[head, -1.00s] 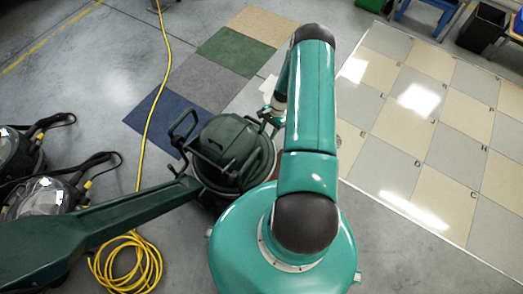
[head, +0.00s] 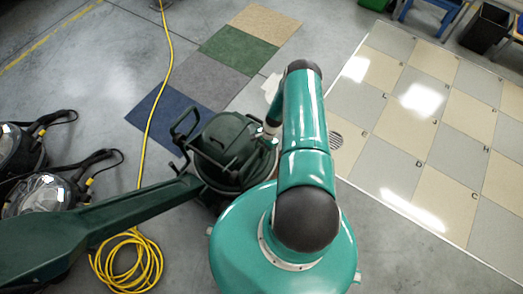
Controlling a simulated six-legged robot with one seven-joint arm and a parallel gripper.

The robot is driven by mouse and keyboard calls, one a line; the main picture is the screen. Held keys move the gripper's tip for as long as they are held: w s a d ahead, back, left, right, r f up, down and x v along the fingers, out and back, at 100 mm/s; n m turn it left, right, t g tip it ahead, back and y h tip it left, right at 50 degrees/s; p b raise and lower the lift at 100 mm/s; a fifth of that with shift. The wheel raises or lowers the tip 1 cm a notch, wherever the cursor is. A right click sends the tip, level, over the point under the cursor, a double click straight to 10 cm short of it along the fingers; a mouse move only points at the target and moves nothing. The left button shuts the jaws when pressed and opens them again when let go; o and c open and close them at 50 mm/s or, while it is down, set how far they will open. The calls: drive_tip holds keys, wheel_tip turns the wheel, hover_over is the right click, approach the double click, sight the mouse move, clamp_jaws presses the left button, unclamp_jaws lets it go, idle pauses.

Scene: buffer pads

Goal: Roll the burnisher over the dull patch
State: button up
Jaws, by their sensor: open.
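The burnisher (head: 228,140) is a dark green machine with a round body and a tubular guard. It stands in the middle, just left of my arm. My gripper (head: 267,132) is at the right rim of its body, mostly hidden by my teal arm. Its fingers are too small to make out, and I see nothing held. I cannot tell whether it touches the machine. The shiny checkered floor (head: 402,150) lies at the right, with small letters on its tiles and bright reflections. I cannot make out which tile holds the dull patch.
A yellow cable (head: 150,120) runs down the left and ends in a coil (head: 128,262). Two dark machines with clear domes (head: 42,195) stand at the left edge. Carpet squares (head: 215,75) lie behind. A black bin (head: 485,28) stands at the far right. A round grate (head: 335,140) is beside my arm.

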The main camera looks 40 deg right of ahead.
drive_tip(key=shift+f, duration=0.1)
drive_tip(key=shift+c, duration=0.2)
clamp_jaws()
drive_tip(key=shift+d, duration=0.15)
